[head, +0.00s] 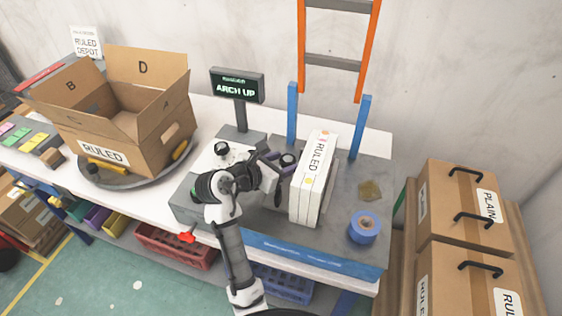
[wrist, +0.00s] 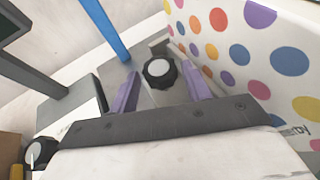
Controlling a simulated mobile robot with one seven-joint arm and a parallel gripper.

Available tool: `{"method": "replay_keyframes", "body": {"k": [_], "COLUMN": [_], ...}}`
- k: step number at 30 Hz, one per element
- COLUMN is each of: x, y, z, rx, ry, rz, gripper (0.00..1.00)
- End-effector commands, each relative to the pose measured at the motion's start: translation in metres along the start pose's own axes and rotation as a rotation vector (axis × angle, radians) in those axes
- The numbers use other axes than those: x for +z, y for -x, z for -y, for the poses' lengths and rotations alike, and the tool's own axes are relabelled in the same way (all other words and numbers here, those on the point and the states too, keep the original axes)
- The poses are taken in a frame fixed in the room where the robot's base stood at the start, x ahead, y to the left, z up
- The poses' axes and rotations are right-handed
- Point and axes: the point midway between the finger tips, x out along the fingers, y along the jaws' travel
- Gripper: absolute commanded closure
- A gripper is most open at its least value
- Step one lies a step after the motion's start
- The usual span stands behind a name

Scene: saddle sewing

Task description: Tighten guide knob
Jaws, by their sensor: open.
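A black knob with a white cap (wrist: 159,70) stands on a grey plate, between the two purple fingers of my gripper (wrist: 161,80) in the wrist view. The fingers are open, with a gap on each side of the knob. In the head view this knob (head: 288,159) shows at the fingertips of my gripper (head: 280,161), just left of the white boxes. A second, similar black knob (head: 221,148) sits further left on the machine; it also shows at the lower left of the wrist view (wrist: 38,152). No label tells which is the guide knob.
White dotted boxes marked RULED (head: 313,180) stand close to the right of my gripper. Blue posts (head: 291,115) rise behind. A display reading ARCH UP (head: 237,87) stands back left. An open carton (head: 130,125) is further left. Blue tape (head: 364,228) lies at the right.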

Motion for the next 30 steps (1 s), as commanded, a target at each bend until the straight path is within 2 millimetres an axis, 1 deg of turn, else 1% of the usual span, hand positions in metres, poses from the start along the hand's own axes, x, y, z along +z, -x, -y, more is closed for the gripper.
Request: {"method": "replay_keyframes", "body": {"k": [4, 5, 12, 22, 26, 30], "x": [-0.0002, -0.0002, -0.0001, 0.0005, 0.0007, 0.001], "y": [0.0, 0.0, 0.0003, 0.0004, 0.0005, -0.0003], "z": [0.0, 0.0, -0.0001, -0.0022, -0.0045, -0.0074], "rx": [0.0, 0.0, 0.0, -0.046, -0.11, -0.211], "ry": [0.0, 0.0, 0.0, -0.019, -0.045, -0.086], "rz": [0.0, 0.0, 0.0, 0.0, 0.0, 0.0], "gripper": [0.52, 0.53, 0.84, 0.84, 0.84, 0.84]}}
